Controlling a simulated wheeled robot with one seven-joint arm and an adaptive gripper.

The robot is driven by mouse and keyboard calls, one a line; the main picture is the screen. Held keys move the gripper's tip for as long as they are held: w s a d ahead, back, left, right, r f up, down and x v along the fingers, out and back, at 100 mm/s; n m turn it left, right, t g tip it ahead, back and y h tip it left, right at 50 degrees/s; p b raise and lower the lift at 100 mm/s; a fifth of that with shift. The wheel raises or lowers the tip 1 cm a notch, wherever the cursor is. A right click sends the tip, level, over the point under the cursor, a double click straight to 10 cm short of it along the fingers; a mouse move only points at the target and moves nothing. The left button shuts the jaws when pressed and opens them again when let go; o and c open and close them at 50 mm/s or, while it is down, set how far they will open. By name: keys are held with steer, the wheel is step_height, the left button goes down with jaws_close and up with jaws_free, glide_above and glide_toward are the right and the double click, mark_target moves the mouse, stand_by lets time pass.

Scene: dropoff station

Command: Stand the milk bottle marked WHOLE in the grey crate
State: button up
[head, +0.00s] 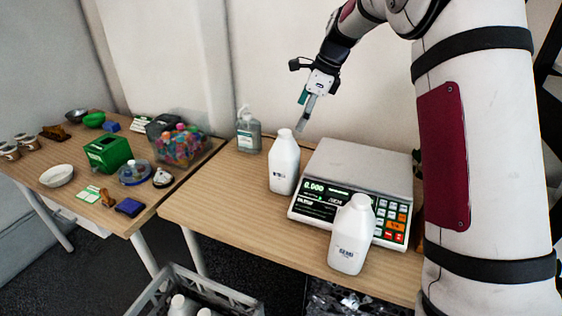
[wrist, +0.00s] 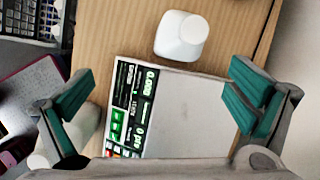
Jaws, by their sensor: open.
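A white milk bottle (head: 284,165) stands upright on the wooden table, left of the scale; its small label is too small to read. A second white bottle (head: 350,238) stands in front of the scale, its label apparently reading SEMI. My gripper (head: 306,112) is open and empty, above the back of the table and higher than the bottles. In the wrist view the left bottle (wrist: 181,38) lies beyond the open fingers (wrist: 160,102), seen from above; the other bottle is partly hidden behind the left finger. The grey crate (head: 225,291) sits low in front, with white bottles inside.
A scale (head: 362,168) reading 0.000 takes up the table's middle right. A sanitizer bottle (head: 248,130) stands at the back, behind the left bottle. A side table (head: 70,185) at left holds bowls, a green box and other items. The table's front left is clear.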

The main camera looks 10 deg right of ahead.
mark_target(292, 141)
steer(key=w+f+m, duration=0.1)
steer(key=w+f, duration=0.1)
steer(key=f, duration=0.2)
steer(key=w+a+f, duration=0.1)
steer(key=w+f, duration=0.1)
steer(key=f, duration=0.2)
steer(key=w+f+m, duration=0.1)
steer(key=w+f, duration=0.1)
steer(key=f, duration=0.2)
steer(key=shift+a+m, duration=0.15)
steer(key=shift+m, duration=0.15)
steer(key=shift+x, duration=2.65)
steer(key=shift+w, duration=0.15)
steer(key=c, duration=1.3)
